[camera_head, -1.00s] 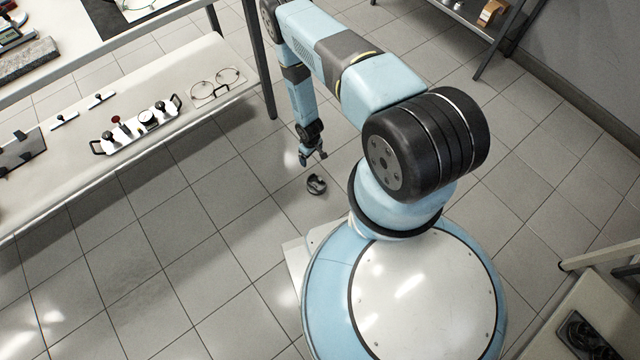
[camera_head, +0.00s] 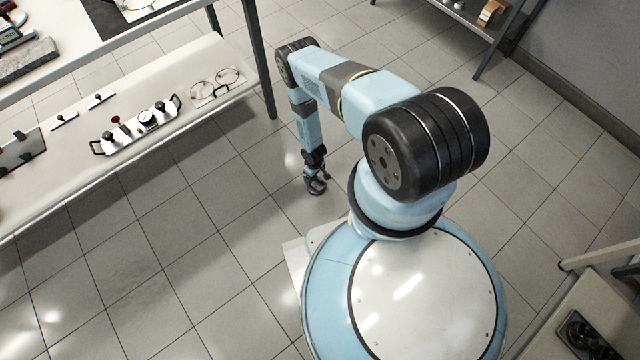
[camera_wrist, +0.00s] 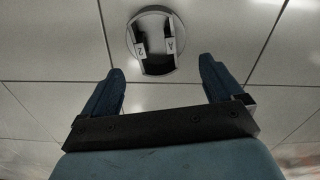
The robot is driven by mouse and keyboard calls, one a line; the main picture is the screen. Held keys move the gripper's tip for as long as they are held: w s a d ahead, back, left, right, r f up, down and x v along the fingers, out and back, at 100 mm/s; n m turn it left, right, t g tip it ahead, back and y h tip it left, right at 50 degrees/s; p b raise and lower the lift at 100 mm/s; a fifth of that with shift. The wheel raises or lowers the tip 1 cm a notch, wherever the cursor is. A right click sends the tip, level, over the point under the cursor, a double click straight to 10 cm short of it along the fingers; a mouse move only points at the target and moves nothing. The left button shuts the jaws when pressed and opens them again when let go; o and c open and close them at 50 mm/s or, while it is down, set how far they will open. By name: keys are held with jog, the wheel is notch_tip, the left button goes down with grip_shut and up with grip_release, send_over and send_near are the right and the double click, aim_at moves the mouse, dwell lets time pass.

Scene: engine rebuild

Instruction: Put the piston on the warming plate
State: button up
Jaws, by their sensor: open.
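A round, dark part with a metallic rim, which looks like the piston (camera_wrist: 154,38), lies on the tiled floor. In the wrist view it is hollow, with two white labels inside, one reading 2. My gripper (camera_wrist: 163,68) is open, its two blue fingers spread with nothing between them. The part is ahead of the fingertips and slightly left of centre. In the head view my gripper (camera_head: 316,184) points down over the part and partly hides it; I cannot tell whether they touch. I cannot pick out the warming plate for sure.
A long low shelf (camera_head: 190,112) at left holds a white tray (camera_head: 128,138) with handles, a dial and knobs, plus glasses-like rings (camera_head: 215,82). A bench at bottom right holds a black unit (camera_head: 585,336). The floor around my gripper is clear.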

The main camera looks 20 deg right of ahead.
aim_at(316, 184)
jog(key=shift+d+f, duration=0.2)
jog(key=shift+f, duration=0.8)
jog(key=shift+d+f, duration=0.2)
jog(key=shift+f, duration=1.5)
jog(key=shift+c, duration=0.2)
jog(key=shift+w, duration=0.1)
grip_shut()
